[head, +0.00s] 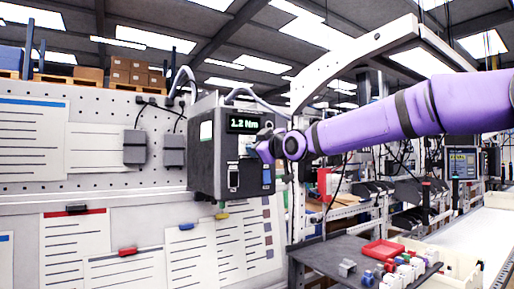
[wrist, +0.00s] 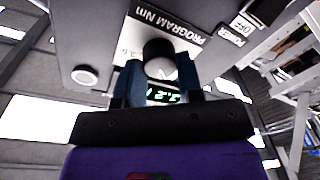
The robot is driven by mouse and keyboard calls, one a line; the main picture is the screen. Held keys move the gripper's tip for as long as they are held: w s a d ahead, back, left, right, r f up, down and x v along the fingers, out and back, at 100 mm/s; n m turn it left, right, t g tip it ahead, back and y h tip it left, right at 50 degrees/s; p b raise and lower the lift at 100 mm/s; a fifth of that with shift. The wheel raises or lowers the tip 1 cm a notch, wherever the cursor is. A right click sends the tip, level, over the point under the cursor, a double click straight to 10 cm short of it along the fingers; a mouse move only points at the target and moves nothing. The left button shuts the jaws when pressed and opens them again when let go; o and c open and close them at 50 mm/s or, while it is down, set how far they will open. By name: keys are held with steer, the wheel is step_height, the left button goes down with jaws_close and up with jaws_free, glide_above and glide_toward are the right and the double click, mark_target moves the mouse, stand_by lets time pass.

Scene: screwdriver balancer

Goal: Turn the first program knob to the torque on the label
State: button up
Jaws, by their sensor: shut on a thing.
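The dark controller box (head: 215,150) hangs on the pegboard wall in the head view. Its lit display (head: 243,125) reads 1.2 Nm; part of the display (wrist: 163,95) also shows between my fingers in the wrist view. The dark round program knob (wrist: 158,50) stands on a pale plate (wrist: 115,38) marked "PROGRAM Nm" with small numbers, mostly covered. My gripper (wrist: 157,70) is shut on the knob, one finger on each side. In the head view my gripper (head: 268,148) is at the box's front and hides the knob. A torque value on a label is not readable.
A round pale button (wrist: 85,76) and a POWER/OFF plate (wrist: 240,26) flank the knob. Paper sheets (head: 75,250) hang on the wall left of and below the box. A dark table (head: 325,252) with a red tray (head: 383,250) and small parts stands below right.

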steer(key=shift+d+f+m+t, duration=0.1)
steer(key=shift+m+t, duration=0.2)
steer(key=shift+m, duration=4.7)
steer(key=o, duration=0.9)
steer(key=shift+o, duration=0.2)
steer(key=shift+d, duration=0.1)
steer(key=v, duration=1)
steer(key=shift+s, duration=0.2)
